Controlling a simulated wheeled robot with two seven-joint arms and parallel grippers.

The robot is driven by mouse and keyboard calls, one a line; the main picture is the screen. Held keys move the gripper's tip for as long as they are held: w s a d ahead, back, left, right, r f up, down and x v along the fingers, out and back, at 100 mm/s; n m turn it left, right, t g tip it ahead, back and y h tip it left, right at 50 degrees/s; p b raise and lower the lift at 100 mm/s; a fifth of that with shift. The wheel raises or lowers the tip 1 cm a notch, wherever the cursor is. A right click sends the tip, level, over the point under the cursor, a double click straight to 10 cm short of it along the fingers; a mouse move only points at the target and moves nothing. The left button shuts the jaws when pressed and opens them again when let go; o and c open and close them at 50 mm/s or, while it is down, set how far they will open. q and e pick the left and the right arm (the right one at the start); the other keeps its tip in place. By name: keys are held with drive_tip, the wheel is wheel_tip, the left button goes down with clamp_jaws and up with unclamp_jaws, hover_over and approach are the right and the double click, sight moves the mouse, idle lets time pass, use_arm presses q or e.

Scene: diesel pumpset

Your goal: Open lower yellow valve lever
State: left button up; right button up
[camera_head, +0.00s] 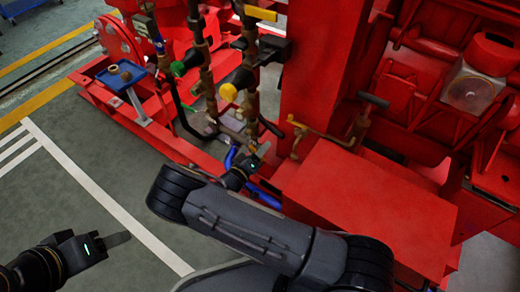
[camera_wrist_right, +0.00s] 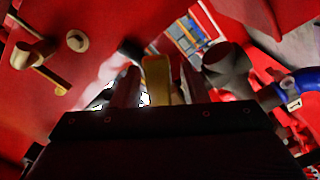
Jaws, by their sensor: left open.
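In the right wrist view a yellow lever (camera_wrist_right: 156,80) stands between the two fingers of my right gripper (camera_wrist_right: 157,88). Narrow dark gaps seem to lie on either side of it, and I cannot tell whether the fingers touch it. In the head view my right gripper (camera_head: 258,157) is low beside the brass pipework (camera_head: 250,105), and the lever there is hidden or too small to tell. An upper yellow lever (camera_head: 261,13) sits higher on the pipes. My left gripper (camera_head: 117,240) is open and empty at the lower left, over the floor, away from the pumpset.
A brass valve with a yellow handle (camera_head: 298,122) is right of my right gripper, close to a red box (camera_head: 365,205). A yellow round part (camera_head: 228,92) and blue hose (camera_head: 230,157) are near the pipes. A small blue tray (camera_head: 120,77) stands left. The floor at left is clear.

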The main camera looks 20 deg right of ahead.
drive_tip(key=p+v, duration=0.2)
drive_tip(key=v, duration=0.6)
drive_tip(key=shift+c, duration=0.4)
